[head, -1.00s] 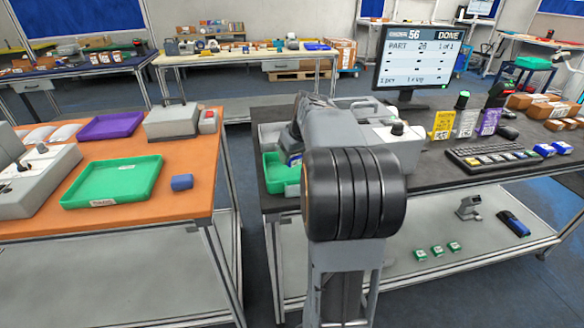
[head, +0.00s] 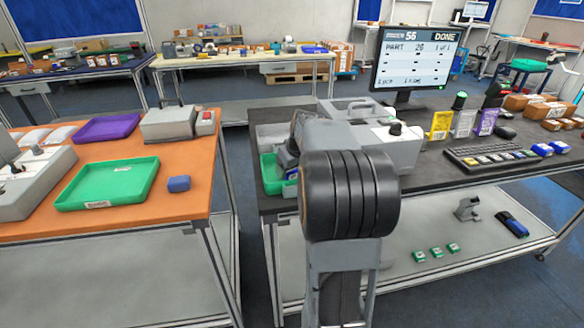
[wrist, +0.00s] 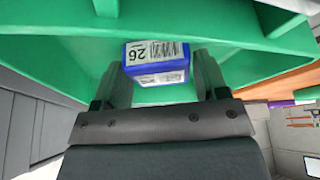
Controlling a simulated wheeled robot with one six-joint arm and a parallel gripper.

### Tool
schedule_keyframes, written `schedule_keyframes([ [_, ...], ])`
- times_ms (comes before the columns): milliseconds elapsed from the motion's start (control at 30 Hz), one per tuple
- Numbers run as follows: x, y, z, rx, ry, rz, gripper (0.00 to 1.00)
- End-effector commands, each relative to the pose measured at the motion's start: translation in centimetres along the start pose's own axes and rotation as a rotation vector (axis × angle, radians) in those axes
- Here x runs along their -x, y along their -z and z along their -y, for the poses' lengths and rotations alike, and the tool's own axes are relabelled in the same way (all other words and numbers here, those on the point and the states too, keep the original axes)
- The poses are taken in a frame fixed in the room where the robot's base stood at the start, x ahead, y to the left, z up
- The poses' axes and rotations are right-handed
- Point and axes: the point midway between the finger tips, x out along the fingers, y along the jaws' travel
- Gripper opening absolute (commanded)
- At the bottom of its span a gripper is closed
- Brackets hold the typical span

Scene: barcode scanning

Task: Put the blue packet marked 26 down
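The blue packet marked 26 (wrist: 156,62) shows in the wrist view, its white label with the number and barcode upside down. In the head view a green tray (head: 268,168) shows at the left end of the dark table, partly behind my arm. My gripper is mostly hidden there.
A monitor (head: 416,55) reads PART 26, 1 of 1, DONE. A grey machine (head: 395,150) stands right beside the tray. The orange table (head: 185,210) at left holds another green tray (head: 108,185), a purple tray (head: 108,127) and a small blue block (head: 179,184).

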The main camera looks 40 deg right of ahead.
Motion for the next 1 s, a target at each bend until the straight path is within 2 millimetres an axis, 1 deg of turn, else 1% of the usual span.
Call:
schedule_keyframes([
  [33, 0.0, 0.0, 0.0, 0.000, 0.000, 0.000, 0.72],
  [167, 0.0, 0.0, 0.0, 0.000, 0.000, 0.000, 0.84],
  [400, 0.1, 0.1, 0.0, 0.000, 0.000, 0.000, 0.85],
  [533, 0.9, 0.2, 0.0, 0.000, -0.001, -0.002, 0.85],
  [667, 3.1, 0.3, -0.1, -0.001, -0.003, -0.004, 0.85],
  [800, 5.9, 0.3, -0.1, -0.001, -0.003, -0.004, 0.85],
  [1000, 9.4, 0.2, -0.1, -0.001, -0.002, -0.003, 0.85],
])
